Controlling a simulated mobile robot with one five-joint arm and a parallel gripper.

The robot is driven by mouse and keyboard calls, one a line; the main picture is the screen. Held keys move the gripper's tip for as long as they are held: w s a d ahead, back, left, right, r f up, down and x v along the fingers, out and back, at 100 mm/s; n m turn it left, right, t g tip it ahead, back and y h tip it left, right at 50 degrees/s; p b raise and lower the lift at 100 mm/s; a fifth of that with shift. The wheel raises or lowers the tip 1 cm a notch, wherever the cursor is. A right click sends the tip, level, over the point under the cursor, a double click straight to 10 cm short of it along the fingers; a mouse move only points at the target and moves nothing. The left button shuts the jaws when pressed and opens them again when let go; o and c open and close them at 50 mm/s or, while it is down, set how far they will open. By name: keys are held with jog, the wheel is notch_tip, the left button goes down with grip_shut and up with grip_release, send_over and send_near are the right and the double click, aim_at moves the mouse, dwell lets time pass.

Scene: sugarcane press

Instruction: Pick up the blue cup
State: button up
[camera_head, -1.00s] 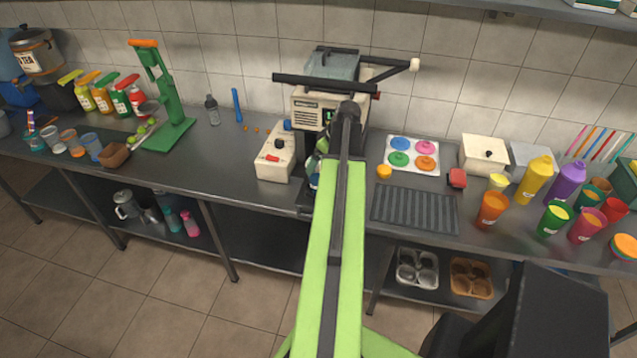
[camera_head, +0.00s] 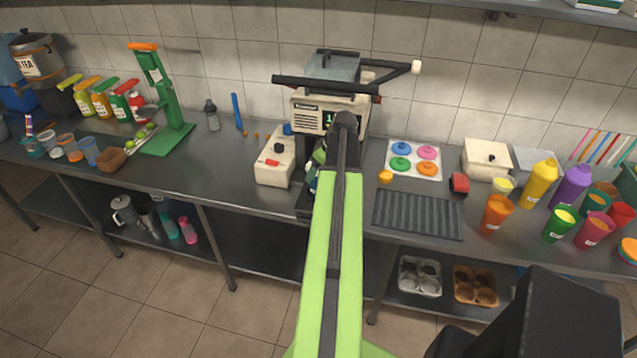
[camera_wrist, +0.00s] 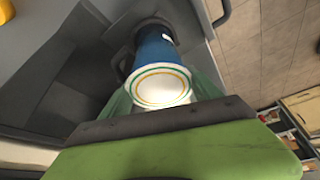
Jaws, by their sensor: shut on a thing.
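The blue cup (camera_wrist: 155,50) is in the wrist view, straight ahead of my gripper (camera_wrist: 163,92). Its side is blue, and the end nearest the camera is round and white with green and orange rings. My gripper's greenish fingers are shut on it, one on each side. A dark handle-like bar stands close to the cup's far end. In the head view my arm hides most of the gripper, and only a small blue and white patch shows left of the arm, below the cream press (camera_head: 325,112).
A cream control box (camera_head: 275,162) stands left of the press. A dark ribbed mat (camera_head: 417,215) and a board with coloured lids (camera_head: 414,160) lie to its right. Several cups and bottles crowd the counter's right end. Bare counter lies left of the control box.

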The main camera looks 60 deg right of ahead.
grip_shut()
jog(key=shift+r, duration=0.15)
